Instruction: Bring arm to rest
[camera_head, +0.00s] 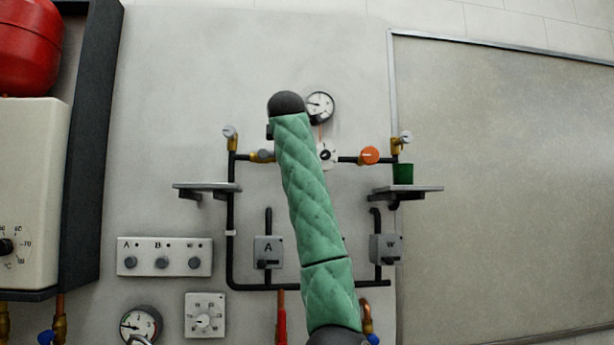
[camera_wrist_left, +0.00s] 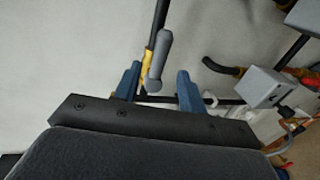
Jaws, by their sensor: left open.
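My left gripper (camera_wrist_left: 158,70) shows in the left wrist view, with its two blue fingers apart. A grey lever handle (camera_wrist_left: 160,55) of a yellow valve (camera_wrist_left: 147,62) on a dark pipe shows in the gap between the fingers. I cannot tell whether the fingers touch it. In the head view a green padded arm link of mine (camera_head: 311,195) rises from the bottom, in front of the pipework, to a dark round joint. No gripper shows in the head view, and my right gripper is not in view.
Behind my arm are a pressure gauge (camera_head: 320,106), an orange knob (camera_head: 369,155) and dark pipes. Shelves stand left (camera_head: 207,187) and right (camera_head: 420,189); a green cup (camera_head: 403,173) is on the right one. A boiler (camera_head: 28,190) and red tank (camera_head: 30,48) are at left.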

